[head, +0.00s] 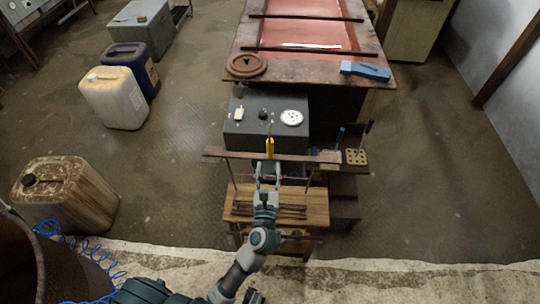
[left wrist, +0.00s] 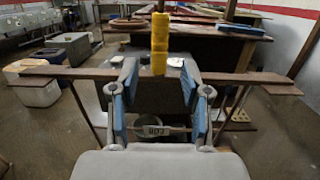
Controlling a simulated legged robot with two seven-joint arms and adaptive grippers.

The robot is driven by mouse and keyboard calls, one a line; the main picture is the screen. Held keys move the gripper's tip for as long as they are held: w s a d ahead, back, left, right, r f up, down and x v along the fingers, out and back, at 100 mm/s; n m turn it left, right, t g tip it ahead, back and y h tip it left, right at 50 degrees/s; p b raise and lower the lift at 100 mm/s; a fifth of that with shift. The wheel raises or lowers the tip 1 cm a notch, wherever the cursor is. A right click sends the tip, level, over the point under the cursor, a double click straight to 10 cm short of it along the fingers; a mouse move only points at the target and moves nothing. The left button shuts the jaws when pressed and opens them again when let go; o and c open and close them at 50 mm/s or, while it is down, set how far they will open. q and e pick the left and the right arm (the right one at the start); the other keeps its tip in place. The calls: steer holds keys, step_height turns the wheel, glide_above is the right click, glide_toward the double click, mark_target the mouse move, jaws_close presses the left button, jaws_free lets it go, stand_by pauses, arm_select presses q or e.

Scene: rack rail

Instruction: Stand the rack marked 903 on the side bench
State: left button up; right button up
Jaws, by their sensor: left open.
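My left gripper (head: 268,172) is open at the near side of a long brown rail (head: 225,153), with a yellow upright piece (head: 269,147) just beyond its fingers. In the left wrist view, the blue-padded fingers (left wrist: 158,100) stand wide apart, and the yellow piece (left wrist: 160,42) rises behind the gap between them. I cannot tell how the labelled piece joins the rail. My right gripper is not clearly in view.
A slatted wooden bench (head: 315,203) stands below the rail. A grey box with dials (head: 240,132) is behind it. A tan block with holes (head: 355,157) and upright tools stand at the rail's right end. Jerrycans (head: 115,103) stand on the left floor; the right floor is clear.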

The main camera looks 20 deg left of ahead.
arm_select(q)
steer(key=s+d+f+m+t+h, duration=0.1)
steer(key=s+d+f+m+h, duration=0.2)
steer(key=m, duration=0.5)
steer(key=s+d+f+m+t+h, duration=0.15)
steer(key=d+m+h, duration=0.3)
steer(key=m, duration=0.45)
steer(key=s+d+f+m+g+h, duration=0.2)
steer(key=f+m+g+h, duration=0.15)
steer(key=f+m, duration=0.4)
steer(key=s+d+f+m+g+h, duration=0.2)
steer(key=f+m+g, duration=0.3)
steer(key=f, duration=0.4)
steer(key=s+a+f+m+g+y, duration=0.1)
steer(key=s+a+f+m+g, duration=0.2)
steer(key=f, duration=0.5)
steer(key=s+a+f+m+g+y, duration=0.1)
steer(key=s+f+m+g+y, duration=0.15)
steer(key=s+f+m, duration=0.4)
steer(key=s+a+f+m+g+y, duration=0.2)
steer(key=s+a+f+g+y, duration=0.2)
steer(key=s+a+f, duration=0.6)
steer(key=shift+a+f+g, duration=0.15)
steer(key=shift+a+g, duration=0.35)
steer(key=shift+g, duration=0.15)
arm_select(e)
steer(key=shift+w+r, duration=0.3)
steer(key=shift+r, duration=0.6)
